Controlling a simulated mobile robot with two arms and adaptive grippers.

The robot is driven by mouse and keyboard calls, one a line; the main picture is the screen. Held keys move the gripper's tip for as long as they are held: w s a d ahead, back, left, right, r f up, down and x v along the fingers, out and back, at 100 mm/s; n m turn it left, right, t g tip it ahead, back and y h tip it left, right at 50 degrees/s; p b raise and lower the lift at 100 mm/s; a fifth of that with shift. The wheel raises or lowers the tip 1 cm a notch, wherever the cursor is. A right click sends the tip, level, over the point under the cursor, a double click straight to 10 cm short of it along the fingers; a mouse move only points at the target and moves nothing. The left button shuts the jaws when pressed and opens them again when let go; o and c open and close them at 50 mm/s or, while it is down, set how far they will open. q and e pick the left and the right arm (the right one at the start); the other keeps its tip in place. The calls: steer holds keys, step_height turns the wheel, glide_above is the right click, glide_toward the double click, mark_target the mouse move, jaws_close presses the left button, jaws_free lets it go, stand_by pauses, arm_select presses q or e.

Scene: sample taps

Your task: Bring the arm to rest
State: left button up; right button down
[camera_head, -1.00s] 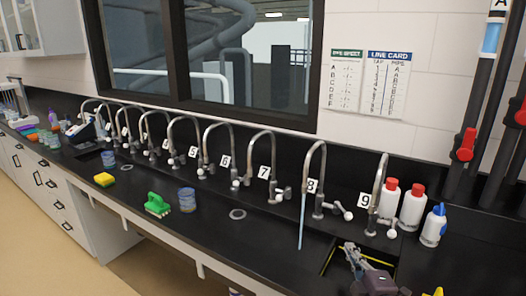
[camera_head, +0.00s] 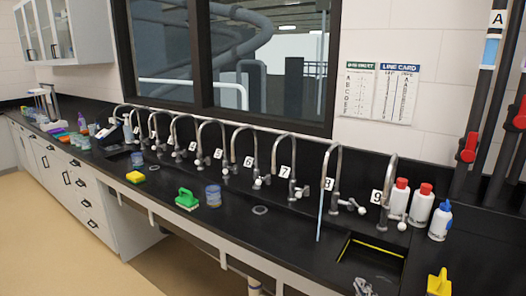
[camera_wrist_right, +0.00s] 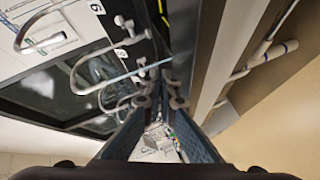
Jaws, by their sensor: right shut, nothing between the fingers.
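My right gripper (camera_head: 364,287) is cut by the bottom edge of the head view, low in front of the sink (camera_head: 397,256) under taps 8 and 9. It is shut and empty. Its fingers also show in the right wrist view (camera_wrist_right: 160,108), with nothing held between them. My left gripper is not in view. Tap 8 (camera_head: 332,165) has a thin pale-blue stream of water below its spout. Tap 9 (camera_head: 389,175) stands to its right, and no stream shows from it.
A row of numbered taps runs along the black counter (camera_head: 235,228). White bottles with red caps (camera_head: 420,205) and one with a blue cap (camera_head: 440,222) stand right of tap 9. A yellow object (camera_head: 438,283) is at the bottom right. A green brush (camera_head: 187,200) lies beside a blue cup (camera_head: 213,196).

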steer(key=s+a+f+m+g, duration=0.2)
steer(key=s+f+m+g, duration=0.2)
steer(key=s, duration=0.8)
steer(key=s+a+f+m+g, duration=0.2)
steer(key=s+f+m+g, duration=0.2)
steer(key=s, duration=0.7)
steer(key=s+a+f+m+g, duration=0.2)
steer(key=s+f+m+g, duration=0.25)
steer(key=s, duration=0.75)
step_height(320, 180, down, 27)
steer(key=s, duration=0.2)
steer(key=s+d+f+n+g, duration=0.1)
steer(key=s+d+f+g, duration=0.1)
steer(key=s+f, duration=1.4)
steer(key=shift+s+d, duration=0.55)
steer(key=shift+s, duration=0.25)
